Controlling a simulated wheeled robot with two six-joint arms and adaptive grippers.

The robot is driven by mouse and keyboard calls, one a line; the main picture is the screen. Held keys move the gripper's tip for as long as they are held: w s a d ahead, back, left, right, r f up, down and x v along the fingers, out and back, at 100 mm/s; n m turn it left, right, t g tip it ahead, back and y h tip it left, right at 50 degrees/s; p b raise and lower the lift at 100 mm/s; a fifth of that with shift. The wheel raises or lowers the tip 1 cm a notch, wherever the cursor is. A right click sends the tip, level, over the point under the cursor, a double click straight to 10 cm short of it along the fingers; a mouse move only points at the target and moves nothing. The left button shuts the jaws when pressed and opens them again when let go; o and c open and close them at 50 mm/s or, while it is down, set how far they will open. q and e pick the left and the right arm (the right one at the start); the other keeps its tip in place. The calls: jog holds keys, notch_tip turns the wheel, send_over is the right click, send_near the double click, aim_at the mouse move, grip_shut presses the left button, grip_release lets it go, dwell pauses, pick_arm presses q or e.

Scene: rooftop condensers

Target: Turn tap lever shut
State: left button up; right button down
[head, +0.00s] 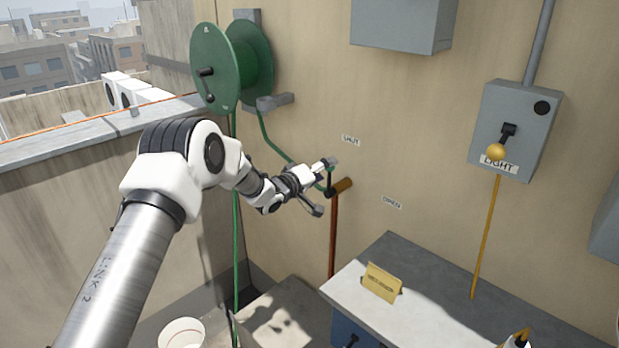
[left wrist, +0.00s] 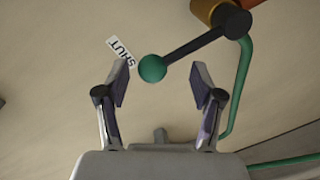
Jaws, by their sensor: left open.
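The tap (head: 341,187) is a brass body on a copper pipe (head: 333,240) against the wall. Its black lever (left wrist: 198,44) ends in a green ball (left wrist: 152,68). In the head view the lever rises from the tap, partly behind my fingers. My left gripper (head: 321,187) is at the tap, its jaws apart. In the left wrist view my left gripper (left wrist: 160,76) is open, with the green ball between and just beyond the fingertips; contact cannot be told. The SHUT label (head: 351,140) is above the tap and the OPEN label (head: 391,202) to its right. My right gripper is out of view.
A green hose reel (head: 214,65) hangs at upper left, its hose running down to the tap. A grey switch box (head: 515,128) with a hanging yellow cord is at right. A bench (head: 350,290) with a yellow card (head: 382,282) stands below. A white bucket (head: 182,333) is at the bottom.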

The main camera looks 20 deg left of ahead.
pick_arm(q)
jog(key=f+v, duration=0.1)
jog(key=v, duration=0.8)
jog(key=shift+s+r, duration=0.25)
jog(key=shift+r, duration=0.1)
jog(key=shift+a, duration=0.1)
